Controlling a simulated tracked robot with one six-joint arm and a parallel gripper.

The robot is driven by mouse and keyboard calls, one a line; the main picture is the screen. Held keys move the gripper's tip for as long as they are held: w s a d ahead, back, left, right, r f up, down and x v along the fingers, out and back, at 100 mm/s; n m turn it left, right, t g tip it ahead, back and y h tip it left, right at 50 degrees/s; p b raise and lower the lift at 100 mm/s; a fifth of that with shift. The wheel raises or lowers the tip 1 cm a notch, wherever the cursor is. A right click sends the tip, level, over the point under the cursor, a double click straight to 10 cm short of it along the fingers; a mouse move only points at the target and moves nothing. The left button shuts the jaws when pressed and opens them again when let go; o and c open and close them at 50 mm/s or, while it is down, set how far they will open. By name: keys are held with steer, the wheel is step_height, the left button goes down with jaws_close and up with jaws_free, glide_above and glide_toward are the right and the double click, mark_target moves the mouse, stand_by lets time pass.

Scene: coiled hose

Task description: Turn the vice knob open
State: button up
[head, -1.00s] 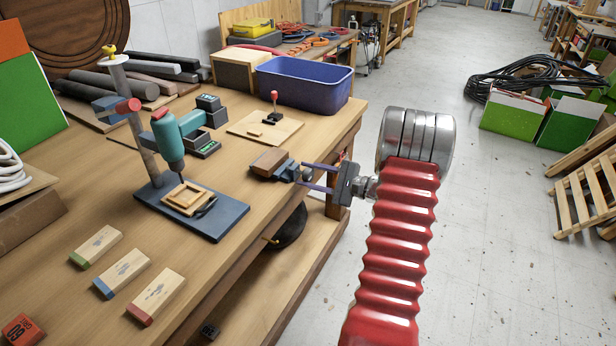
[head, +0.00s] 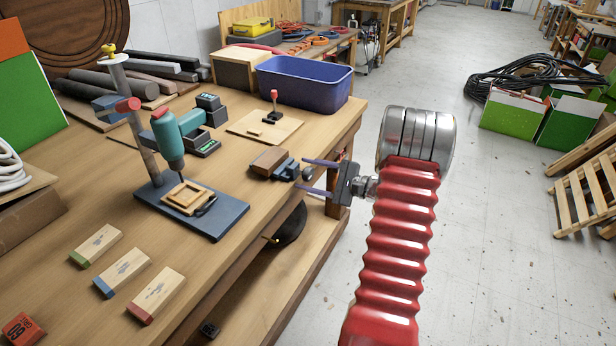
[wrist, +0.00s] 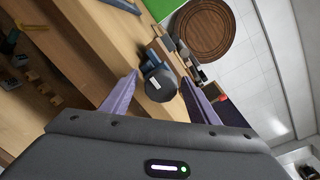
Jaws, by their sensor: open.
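The vice (head: 277,165) is blue-grey with a wooden block in it, at the right edge of the workbench. Its round dark knob (head: 307,173) faces my gripper and overhangs the edge. In the wrist view the knob (wrist: 161,87) shows a dark round end with a small white mark. My gripper (head: 303,174) is open, its two purple fingers on either side of the knob. In the wrist view there is a gap between the knob and each finger, and nothing is gripped.
A blue bin (head: 305,85) and a small board with a red-topped lever (head: 272,115) stand behind the vice. A teal drill press (head: 172,140) is to the left. Wooden blocks (head: 122,273) lie at the front left. The floor right of the bench is clear nearby.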

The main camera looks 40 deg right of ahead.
steer(key=f+v, duration=0.1)
steer(key=v, duration=1.2)
steer(key=shift+s+r, duration=0.3)
steer(key=shift+r, duration=0.15)
steer(key=shift+d, duration=0.1)
steer(key=s+a+f+g, duration=0.3)
steer(key=a+f+g, duration=0.1)
steer(key=a+f, duration=0.15)
steer(key=s+a+n+g, duration=0.4)
steer(key=a+n+g, duration=0.25)
steer(key=a, duration=0.55)
steer(key=s+a+r+n+h, duration=0.2)
steer(key=a+r+n, duration=0.6)
steer(key=a, duration=0.4)
steer(key=s+a+r+n+h, duration=0.2)
steer(key=a+r+n+h, duration=0.3)
steer(key=a+r, duration=0.6)
steer(key=a+n, duration=0.2)
steer(key=shift+s+a+n, duration=0.15)
steer(key=shift+a+n, duration=0.2)
